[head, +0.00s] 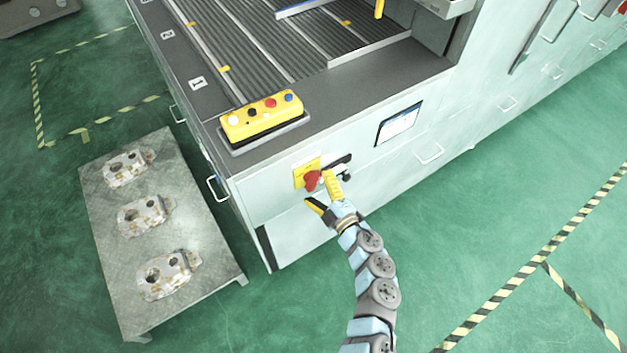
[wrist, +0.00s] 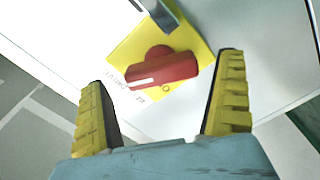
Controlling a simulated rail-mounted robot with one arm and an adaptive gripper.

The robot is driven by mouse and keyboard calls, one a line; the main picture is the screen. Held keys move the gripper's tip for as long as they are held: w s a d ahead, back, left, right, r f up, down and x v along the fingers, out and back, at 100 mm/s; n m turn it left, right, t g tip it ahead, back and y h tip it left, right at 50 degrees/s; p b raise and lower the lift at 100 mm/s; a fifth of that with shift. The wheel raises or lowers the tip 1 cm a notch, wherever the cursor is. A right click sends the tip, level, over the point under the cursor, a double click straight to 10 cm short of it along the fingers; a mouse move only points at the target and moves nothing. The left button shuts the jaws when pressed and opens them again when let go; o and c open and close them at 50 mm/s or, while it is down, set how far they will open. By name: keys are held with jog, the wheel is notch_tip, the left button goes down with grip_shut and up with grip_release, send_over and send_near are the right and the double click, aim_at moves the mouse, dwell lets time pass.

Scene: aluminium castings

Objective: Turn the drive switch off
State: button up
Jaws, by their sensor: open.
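The drive switch (head: 312,180) is a red rotary knob on a yellow plate (head: 300,172), on the front face of the grey machine cabinet. In the wrist view the red knob (wrist: 162,70) lies ahead of my gripper, on its yellow plate (wrist: 196,48). The knob's white line slants, with its lower left end near printed lettering that I cannot read; an O mark shows below the knob. My gripper (head: 325,195) is open in front of the switch; in the wrist view (wrist: 165,105) its yellow fingers stand either side of the knob, apart from it.
A yellow button box (head: 262,117) sits on the cabinet's ledge above the switch. A dark handle (head: 337,161) is just right of the switch. A label panel (head: 398,125) is further right. A metal table (head: 107,222) with three castings stands at left. Green floor is open at right.

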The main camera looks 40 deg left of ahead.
jog(key=shift+x, duration=1.05)
jog(key=c, duration=1.1)
